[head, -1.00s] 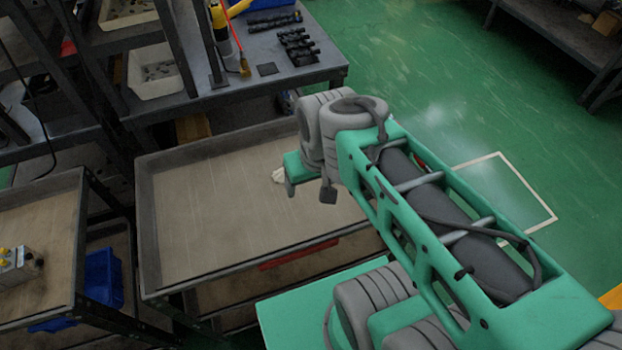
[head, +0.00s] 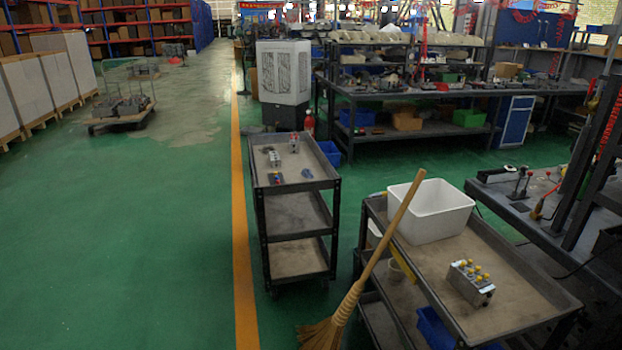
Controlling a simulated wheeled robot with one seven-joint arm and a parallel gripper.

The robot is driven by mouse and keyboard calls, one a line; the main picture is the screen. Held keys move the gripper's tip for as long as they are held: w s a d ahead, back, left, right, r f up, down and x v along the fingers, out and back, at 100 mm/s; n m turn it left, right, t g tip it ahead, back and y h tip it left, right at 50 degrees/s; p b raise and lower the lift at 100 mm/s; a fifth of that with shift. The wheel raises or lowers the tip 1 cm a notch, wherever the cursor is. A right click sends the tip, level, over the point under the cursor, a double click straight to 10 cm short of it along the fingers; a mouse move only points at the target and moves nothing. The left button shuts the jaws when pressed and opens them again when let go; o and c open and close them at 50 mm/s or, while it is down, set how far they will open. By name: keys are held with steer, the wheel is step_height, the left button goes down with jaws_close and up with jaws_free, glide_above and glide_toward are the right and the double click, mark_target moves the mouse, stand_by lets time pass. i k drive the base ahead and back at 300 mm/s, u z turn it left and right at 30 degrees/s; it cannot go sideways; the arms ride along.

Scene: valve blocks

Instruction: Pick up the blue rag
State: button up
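A small dark-blue item (head: 307,173) lies on the top shelf of the dark three-tier cart (head: 291,189) in the middle of the head view. It may be the blue rag, but it is too small to tell for sure. My gripper and arm are out of view, so whether the gripper holds anything is hidden.
Valve blocks (head: 275,158) share that cart's top. A nearer cart bears a white bin (head: 430,212) and a valve block with yellow caps (head: 470,282). A broom (head: 345,305) leans against it. Green floor (head: 130,250) is open at left.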

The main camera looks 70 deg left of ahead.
mark_target(307, 174)
steer(key=u, duration=3.5)
steer(key=k, duration=1.05)
steer(key=z, duration=0.75)
steer(key=i, duration=1)
steer(key=u, duration=0.15)
steer(key=k, duration=0.15)
steer(key=z, duration=0.15)
